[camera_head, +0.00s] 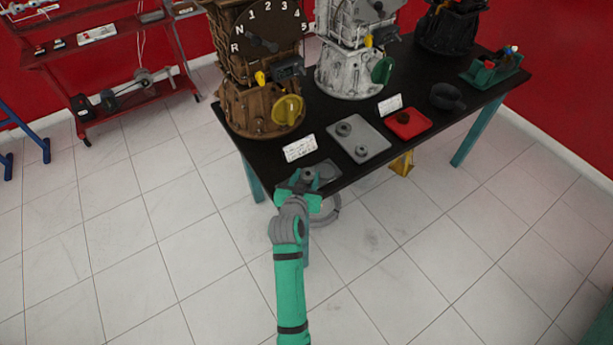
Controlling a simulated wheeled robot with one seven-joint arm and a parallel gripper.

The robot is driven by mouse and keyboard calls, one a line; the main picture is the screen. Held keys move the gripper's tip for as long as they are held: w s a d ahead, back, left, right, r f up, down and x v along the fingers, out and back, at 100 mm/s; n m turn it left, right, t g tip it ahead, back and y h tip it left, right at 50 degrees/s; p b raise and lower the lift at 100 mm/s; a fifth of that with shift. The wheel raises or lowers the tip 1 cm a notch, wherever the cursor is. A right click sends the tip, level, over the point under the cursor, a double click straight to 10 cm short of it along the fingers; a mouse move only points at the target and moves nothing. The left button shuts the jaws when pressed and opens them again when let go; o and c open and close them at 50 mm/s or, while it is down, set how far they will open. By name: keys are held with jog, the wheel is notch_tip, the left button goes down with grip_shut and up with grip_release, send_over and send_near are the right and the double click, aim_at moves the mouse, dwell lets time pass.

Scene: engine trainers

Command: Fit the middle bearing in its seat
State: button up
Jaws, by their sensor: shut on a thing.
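My gripper (304,182) is at the near left edge of the black table, at the end of my green arm. It is shut on a small grey ring-shaped part (308,174), which looks like a bearing. Just beyond it a dark grey plate (327,169) lies on the table, partly hidden by the gripper; I cannot tell whether the held part touches it. A light grey tray (374,138) to the right holds two more grey round parts, one at the back left (343,129) and one nearer the front (361,151). No bearing seat can be made out clearly.
On the black table (425,134) stand a brown gearbox (255,108), a silver one (345,75) and a dark one (446,35). White cards, a red tray (420,127), a black bowl (447,96) and a green caddy (490,74) lie along the front and right.

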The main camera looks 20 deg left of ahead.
jog(key=shift+f, duration=0.7)
dwell(0.6)
jog(key=o, duration=1.2)
jog(key=shift+o, duration=0.2)
jog(key=shift+s, duration=0.1)
jog(key=v, duration=1)
jog(key=shift+s, duration=0.3)
jog(key=shift+d+r, duration=0.1)
jog(key=shift+r, duration=0.05)
